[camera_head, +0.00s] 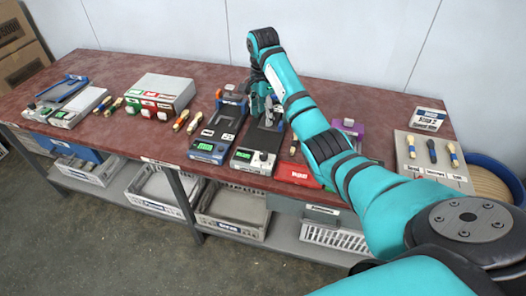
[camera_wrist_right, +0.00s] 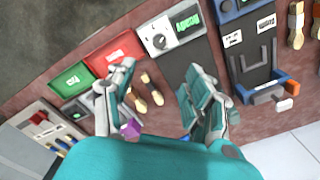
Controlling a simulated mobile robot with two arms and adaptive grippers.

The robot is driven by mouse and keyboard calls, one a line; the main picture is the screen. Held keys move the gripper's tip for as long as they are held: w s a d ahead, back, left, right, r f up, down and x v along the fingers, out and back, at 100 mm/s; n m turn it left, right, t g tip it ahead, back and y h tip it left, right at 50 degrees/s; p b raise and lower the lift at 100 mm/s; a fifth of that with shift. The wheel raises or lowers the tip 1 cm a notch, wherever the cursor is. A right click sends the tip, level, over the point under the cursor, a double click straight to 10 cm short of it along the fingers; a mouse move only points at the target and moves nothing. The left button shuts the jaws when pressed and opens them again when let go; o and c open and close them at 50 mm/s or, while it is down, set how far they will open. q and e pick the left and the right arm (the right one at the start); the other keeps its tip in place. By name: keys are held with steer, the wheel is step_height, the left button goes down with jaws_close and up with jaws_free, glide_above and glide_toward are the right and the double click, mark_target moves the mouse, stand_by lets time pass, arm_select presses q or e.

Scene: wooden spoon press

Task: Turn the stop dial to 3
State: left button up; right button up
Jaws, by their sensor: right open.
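A dark press with a pale front panel (camera_head: 253,160) stands at the table's front edge in the head view. Its panel carries a green display and a round dial, which also shows in the wrist view (camera_wrist_right: 158,42). I cannot read the dial's setting. My right gripper (camera_head: 266,108) is above the rear part of this press in the head view. In the wrist view the right gripper (camera_wrist_right: 158,88) has its two fingers wide apart with nothing between them; the dial lies beyond the fingertips, apart from them. My left gripper is not in view.
A blue press (camera_head: 208,147) stands close on the left, and a red box (camera_head: 295,173) close on the right. Wooden-handled pieces (camera_wrist_right: 150,88) lie near the fingers. A board with several handles (camera_head: 432,160) is at the right. Bare red tabletop (camera_head: 112,128) shows farther left.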

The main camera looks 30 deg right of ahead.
mark_target(264, 153)
step_height(264, 153, down, 17)
steer(key=shift+f+p, duration=0.1)
steer(key=shift+p, duration=0.3)
steer(key=shift+c, duration=0.4)
jaws_close()
